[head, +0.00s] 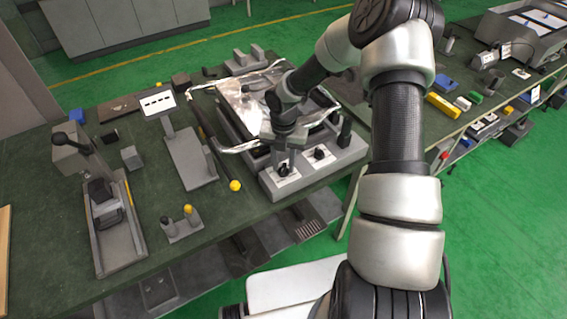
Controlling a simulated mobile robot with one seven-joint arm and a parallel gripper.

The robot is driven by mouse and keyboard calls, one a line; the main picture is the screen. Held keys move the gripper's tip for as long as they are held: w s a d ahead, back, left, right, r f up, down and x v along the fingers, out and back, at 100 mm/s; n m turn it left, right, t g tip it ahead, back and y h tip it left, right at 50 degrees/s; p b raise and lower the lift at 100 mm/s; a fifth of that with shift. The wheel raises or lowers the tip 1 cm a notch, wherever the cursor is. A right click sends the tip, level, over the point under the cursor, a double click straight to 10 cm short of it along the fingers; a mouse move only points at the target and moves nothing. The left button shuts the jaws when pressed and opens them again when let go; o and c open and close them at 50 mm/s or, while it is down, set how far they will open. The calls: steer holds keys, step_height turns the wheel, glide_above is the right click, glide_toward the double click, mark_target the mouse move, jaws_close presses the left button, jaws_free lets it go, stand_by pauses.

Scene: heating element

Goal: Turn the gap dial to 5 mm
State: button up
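A grey machine (315,172) stands on the green bench, with a black lever arm at its left and metal tubing around its silver top. Its front panel carries two black dials with small white labels: a left dial (284,171) and a right dial (319,153). The label text is too small to read, so I cannot tell which is the gap dial or where either points. My gripper (284,164) points down right over the left dial and partly hides it. I cannot tell whether its fingers touch the dial or how far apart they are.
A yellow-knobbed black lever (235,185) ends just left of the front panel. A black upright knob (345,131) stands at the panel's right. A display stand (158,102) and a lever press (112,215) stand farther left. A small two-pin block (181,224) sits near the front edge.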

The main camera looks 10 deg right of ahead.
mark_target(284, 167)
step_height(284, 167, up, 18)
steer(key=shift+f, duration=0.25)
stand_by(0.4)
stand_by(0.3)
